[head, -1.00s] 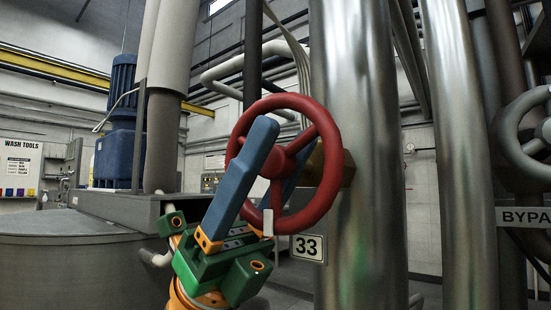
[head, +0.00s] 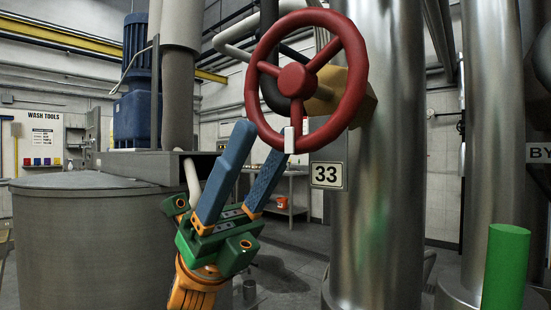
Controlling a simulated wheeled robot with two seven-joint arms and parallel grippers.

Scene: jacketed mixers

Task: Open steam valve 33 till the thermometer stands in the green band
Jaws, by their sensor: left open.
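The red handwheel of valve 33 (head: 358,92) stands upright at top centre, on a brass-coloured valve body (head: 352,90) beside a shiny steel pipe. A white marker (head: 289,140) sits at the bottom of its rim. The number plate 33 (head: 327,175) is just below right of the wheel. My left gripper (head: 262,138) is open and empty, its two blue fingers pointing up below the wheel. Its right fingertip overlaps the lower rim in the picture; I cannot tell whether they touch. I cannot make out a thermometer or a green band. My right gripper is not in view.
A large grey vessel (head: 95,235) with a blue motor (head: 137,80) above it stands at left. A wash tools board (head: 42,140) hangs at far left.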

